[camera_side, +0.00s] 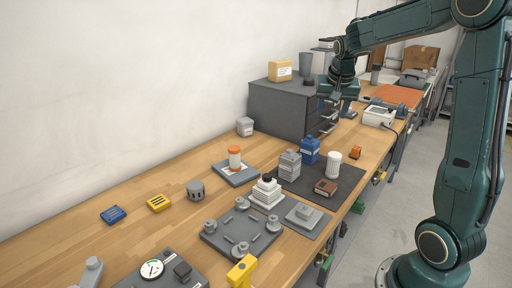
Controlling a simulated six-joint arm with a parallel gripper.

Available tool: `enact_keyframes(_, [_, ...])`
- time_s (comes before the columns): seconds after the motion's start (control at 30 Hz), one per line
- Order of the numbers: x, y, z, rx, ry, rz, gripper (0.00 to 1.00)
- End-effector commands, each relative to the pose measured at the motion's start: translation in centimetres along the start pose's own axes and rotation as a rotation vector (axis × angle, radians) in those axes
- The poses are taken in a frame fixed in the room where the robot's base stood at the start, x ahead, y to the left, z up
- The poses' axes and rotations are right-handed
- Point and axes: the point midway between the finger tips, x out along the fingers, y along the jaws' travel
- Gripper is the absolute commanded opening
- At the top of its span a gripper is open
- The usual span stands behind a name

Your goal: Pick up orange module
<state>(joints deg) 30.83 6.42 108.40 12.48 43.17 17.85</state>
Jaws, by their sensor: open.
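A small orange block (355,152), which looks like the orange module, lies on the wooden bench near its right edge, just beyond the dark mat. My gripper (330,108) hangs in the air beside the grey drawer cabinet, up and left of the block in the picture. It is open and apart from the block. Its fingers are small and dark against the cabinet, so their exact gap is hard to see. Nothing visible is held.
The dark mat (343,192) holds a blue bottle (310,150), a grey bottle (289,165), a white ribbed cylinder (334,165) and a brown block (325,187). The grey cabinet (275,109) stands behind. A white device (378,116) sits farther back. Bare wood surrounds the orange block.

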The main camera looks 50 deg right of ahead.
Motion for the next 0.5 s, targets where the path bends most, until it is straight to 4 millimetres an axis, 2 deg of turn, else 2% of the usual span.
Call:
enact_keyframes(0.03, [1.3,0.8,-1.1,0.041,-0.004,0.021,0.53])
enact_keyframes(0.2, [5.3,3.6,-4.5,0.173,-0.007,0.085,0.53])
enact_keyframes(0.5, [12.4,9.6,-8.7,0.387,-0.005,0.189,0.53])
